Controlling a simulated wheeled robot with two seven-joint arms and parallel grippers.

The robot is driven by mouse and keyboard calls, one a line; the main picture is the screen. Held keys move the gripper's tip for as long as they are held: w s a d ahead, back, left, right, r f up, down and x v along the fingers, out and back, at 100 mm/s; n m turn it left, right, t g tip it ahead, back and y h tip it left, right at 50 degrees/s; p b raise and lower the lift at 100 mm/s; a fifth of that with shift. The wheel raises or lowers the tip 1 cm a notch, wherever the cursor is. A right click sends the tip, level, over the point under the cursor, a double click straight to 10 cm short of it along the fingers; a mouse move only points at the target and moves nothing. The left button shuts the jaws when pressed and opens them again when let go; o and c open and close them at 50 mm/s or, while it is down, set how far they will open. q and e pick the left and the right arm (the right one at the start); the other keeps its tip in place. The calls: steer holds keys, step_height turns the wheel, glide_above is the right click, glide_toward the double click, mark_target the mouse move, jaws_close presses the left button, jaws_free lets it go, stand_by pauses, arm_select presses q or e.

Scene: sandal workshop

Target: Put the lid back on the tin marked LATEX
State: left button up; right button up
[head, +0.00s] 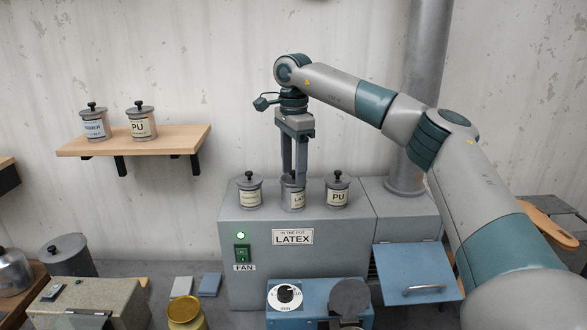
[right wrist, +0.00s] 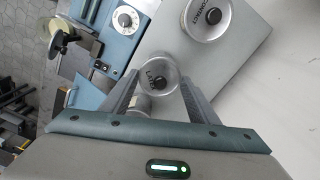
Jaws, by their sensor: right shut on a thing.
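The tin marked LATEX (head: 291,203) stands upright between two other tins on the grey fan box. My right gripper (head: 295,180) points straight down over it, fingertips at the level of its top. In the right wrist view my fingers (right wrist: 160,80) are on either side of a round grey lid with a black knob (right wrist: 157,83) and LATEX lettering, and are shut on it. The fingers hide the tin's rim, so I cannot tell whether the lid is seated or just above. My left gripper is not in view.
Lidded tins stand close on both sides, one at left (head: 249,194) and PU (head: 337,195) at right. The grey box (head: 345,245) carries a LATEX sign. A blue dial unit (head: 318,288) is in front. A wall shelf (head: 180,140) holds two tins.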

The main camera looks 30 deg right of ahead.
stand_by(0.3)
stand_by(0.4)
steer(key=o, duration=1.6)
steer(key=shift+c, duration=0.2)
steer(key=shift+r, duration=0.1)
steer(key=shift+r+p, duration=1.2)
steer(key=shift+r, duration=2.2)
